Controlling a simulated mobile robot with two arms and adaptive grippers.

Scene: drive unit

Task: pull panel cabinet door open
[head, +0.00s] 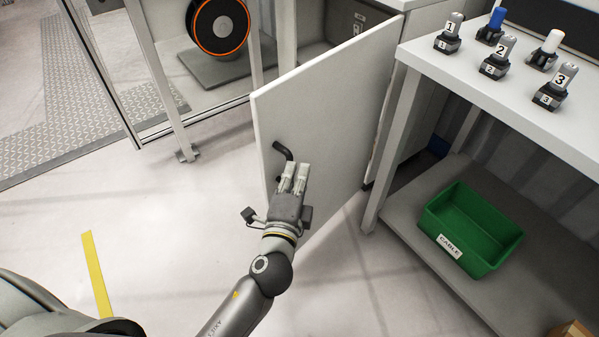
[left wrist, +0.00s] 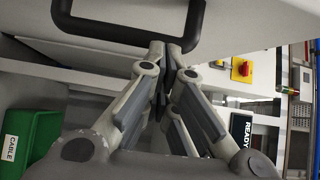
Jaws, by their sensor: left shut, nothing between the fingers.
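The white panel cabinet door (head: 335,105) stands swung out from the cabinet in the middle of the head view. Its black handle (head: 282,151) sits near the door's free left edge; in the left wrist view the handle (left wrist: 196,28) is a dark loop at the top. My left gripper (head: 296,170) is shut and empty, just below the handle in front of the door's face. In the left wrist view its fingertips (left wrist: 168,50) overlap the handle's lower bar; I cannot tell whether they touch it. The right gripper is not in view.
Right of the door, a white workbench (head: 420,60) carries several numbered parts. A green crate (head: 470,228) labelled CABLE sits on its lower shelf. Behind the door stands a frame with an orange-rimmed black spool (head: 194,30). The floor left of the door is clear, with a yellow stripe (head: 97,275).

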